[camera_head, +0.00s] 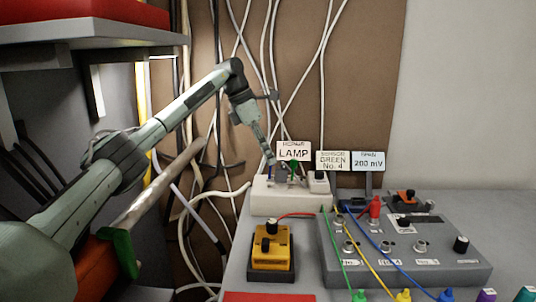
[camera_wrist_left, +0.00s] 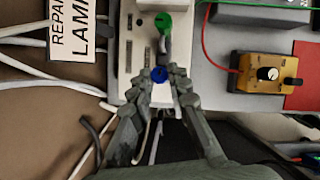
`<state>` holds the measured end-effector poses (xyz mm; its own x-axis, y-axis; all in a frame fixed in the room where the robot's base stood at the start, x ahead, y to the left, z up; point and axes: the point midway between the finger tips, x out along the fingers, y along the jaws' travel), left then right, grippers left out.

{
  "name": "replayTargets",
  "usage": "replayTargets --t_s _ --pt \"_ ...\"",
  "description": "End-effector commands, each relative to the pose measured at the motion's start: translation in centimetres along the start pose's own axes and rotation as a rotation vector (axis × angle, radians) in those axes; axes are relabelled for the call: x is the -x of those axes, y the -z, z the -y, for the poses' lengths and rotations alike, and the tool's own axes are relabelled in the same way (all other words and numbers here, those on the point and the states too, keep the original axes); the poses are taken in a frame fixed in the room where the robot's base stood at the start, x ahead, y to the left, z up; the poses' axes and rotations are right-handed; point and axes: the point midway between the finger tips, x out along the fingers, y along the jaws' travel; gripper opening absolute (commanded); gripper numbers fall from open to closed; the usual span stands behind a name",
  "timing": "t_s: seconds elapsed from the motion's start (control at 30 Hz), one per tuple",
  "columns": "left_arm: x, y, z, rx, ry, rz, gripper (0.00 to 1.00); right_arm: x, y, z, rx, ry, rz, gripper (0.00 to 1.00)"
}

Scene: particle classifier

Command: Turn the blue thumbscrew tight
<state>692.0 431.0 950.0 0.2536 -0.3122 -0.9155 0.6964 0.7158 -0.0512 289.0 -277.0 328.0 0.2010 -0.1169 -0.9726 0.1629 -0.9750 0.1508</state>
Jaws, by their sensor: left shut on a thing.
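The blue thumbscrew (camera_wrist_left: 159,75) is a small round knob on the white box, seen in the left wrist view. My left gripper (camera_wrist_left: 161,84) is shut on it, a fingertip on each side. A green knob (camera_wrist_left: 165,22) sits further along the same box. It also shows in the head view (camera_head: 293,169). My right gripper is not in view.
A sign reading LAMP (camera_head: 294,152) and a sensor sign (camera_head: 333,160) stand behind the box. A yellow box with black knobs (camera_head: 271,262) stands in front. A grey panel with cables (camera_head: 440,262) stands right. White cables hang behind.

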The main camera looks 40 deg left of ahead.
Motion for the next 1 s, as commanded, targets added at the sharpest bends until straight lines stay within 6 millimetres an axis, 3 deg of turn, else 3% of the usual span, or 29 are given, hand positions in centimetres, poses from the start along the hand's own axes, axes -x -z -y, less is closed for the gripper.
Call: replayTargets --t_s 0.4,1.0 --pt "-0.04 -0.16 -0.37 -0.264 0.146 0.004 0.00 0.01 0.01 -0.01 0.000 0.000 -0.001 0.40" --pt "-0.37 -0.10 -0.38 -0.418 0.234 0.003 0.00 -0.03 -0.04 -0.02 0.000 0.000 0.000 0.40"
